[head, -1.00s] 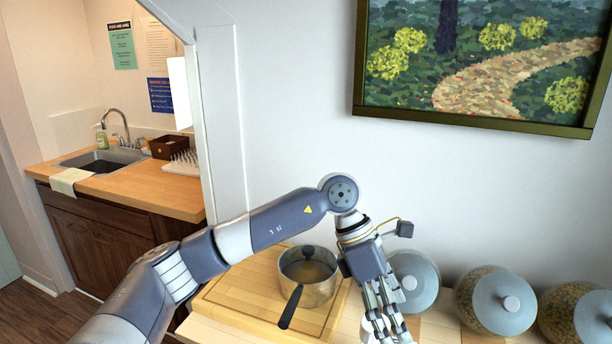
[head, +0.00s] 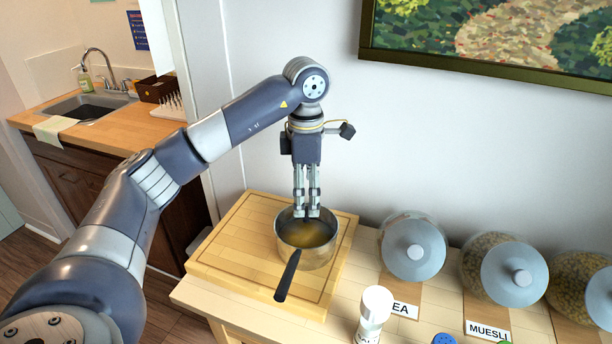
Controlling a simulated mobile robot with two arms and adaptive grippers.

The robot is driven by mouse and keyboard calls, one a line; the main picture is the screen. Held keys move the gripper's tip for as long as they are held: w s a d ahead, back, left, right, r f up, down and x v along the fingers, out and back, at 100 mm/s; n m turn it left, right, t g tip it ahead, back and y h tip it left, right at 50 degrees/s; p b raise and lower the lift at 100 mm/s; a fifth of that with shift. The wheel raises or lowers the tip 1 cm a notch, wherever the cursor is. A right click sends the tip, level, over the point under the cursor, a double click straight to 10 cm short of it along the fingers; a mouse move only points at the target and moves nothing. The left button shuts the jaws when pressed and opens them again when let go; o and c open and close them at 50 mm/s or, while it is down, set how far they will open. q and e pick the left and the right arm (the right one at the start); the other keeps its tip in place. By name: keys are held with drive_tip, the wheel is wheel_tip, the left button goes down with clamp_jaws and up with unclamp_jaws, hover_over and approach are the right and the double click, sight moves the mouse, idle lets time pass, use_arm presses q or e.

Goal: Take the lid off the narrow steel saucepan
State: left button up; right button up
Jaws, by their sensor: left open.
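The narrow steel saucepan (head: 320,260) stands on the wooden board, its black handle (head: 288,276) pointing to the front. Its lid (head: 308,238) looks like clear glass, with something yellow-brown showing through it. My left gripper (head: 306,213) points straight down over the back part of the pan, its open fingers close to the dark knob. The fingers partly hide the knob, and I cannot tell whether they touch it. My right gripper is not in view.
The wooden board (head: 222,254) lies on a light wooden table. To the right stand jars with grey lids, labelled tea (head: 412,250) and muesli (head: 510,272). A white-capped shaker (head: 374,312) stands in front. The wall is close behind, with a painting (head: 490,40) above.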

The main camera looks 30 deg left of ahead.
sight(306, 211)
use_arm(q)
drive_tip(key=shift+f+p, duration=0.65)
drive_tip(key=shift+f, duration=2.2)
drive_tip(key=shift+c, duration=0.2)
drive_tip(key=shift+s+d, duration=0.1)
drive_tip(key=shift+s, duration=0.05)
clamp_jaws()
